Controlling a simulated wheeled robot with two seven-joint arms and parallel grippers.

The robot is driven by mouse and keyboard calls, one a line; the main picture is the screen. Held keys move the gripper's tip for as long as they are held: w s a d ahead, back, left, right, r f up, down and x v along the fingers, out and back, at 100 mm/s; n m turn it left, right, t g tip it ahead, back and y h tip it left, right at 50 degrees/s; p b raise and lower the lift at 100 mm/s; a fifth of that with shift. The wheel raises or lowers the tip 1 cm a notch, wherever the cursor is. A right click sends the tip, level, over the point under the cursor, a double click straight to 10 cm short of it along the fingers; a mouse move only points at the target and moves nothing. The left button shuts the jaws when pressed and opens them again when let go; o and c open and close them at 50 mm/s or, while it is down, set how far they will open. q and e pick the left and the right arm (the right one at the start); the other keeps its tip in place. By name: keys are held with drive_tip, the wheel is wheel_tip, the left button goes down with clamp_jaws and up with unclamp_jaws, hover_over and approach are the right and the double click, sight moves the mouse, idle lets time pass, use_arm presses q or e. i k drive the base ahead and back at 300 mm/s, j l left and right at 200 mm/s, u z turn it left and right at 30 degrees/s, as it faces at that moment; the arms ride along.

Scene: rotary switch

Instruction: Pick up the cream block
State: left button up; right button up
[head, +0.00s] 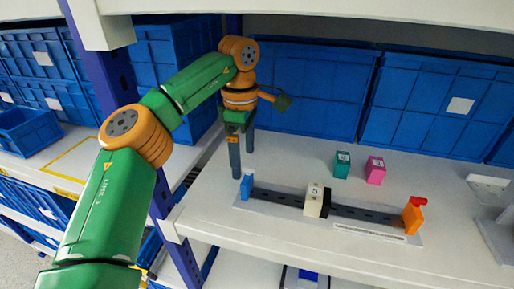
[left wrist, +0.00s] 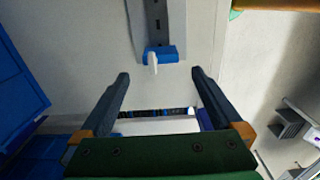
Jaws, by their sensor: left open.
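The cream block (head: 313,196), marked with a dark numeral, stands on or against a dark slotted strip (head: 275,197) on the white shelf. A black piece touches its right side. My left gripper (head: 243,164) is open and empty, fingers pointing down, to the left of the cream block and above the strip's blue end piece (head: 247,186). In the left wrist view the open fingers (left wrist: 160,73) straddle empty space near the blue end piece (left wrist: 165,54), which has a white lever-like part. I cannot make out the cream block there. My right gripper is out of view.
A teal block (head: 342,165) and a pink block (head: 375,170) stand behind the strip. An orange piece with a red top (head: 412,216) is at its right end. Blue crates (head: 310,95) line the back. The shelf in front of the crates is mostly clear.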

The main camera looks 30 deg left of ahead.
sight(314, 199)
drive_tip(key=k, duration=1)
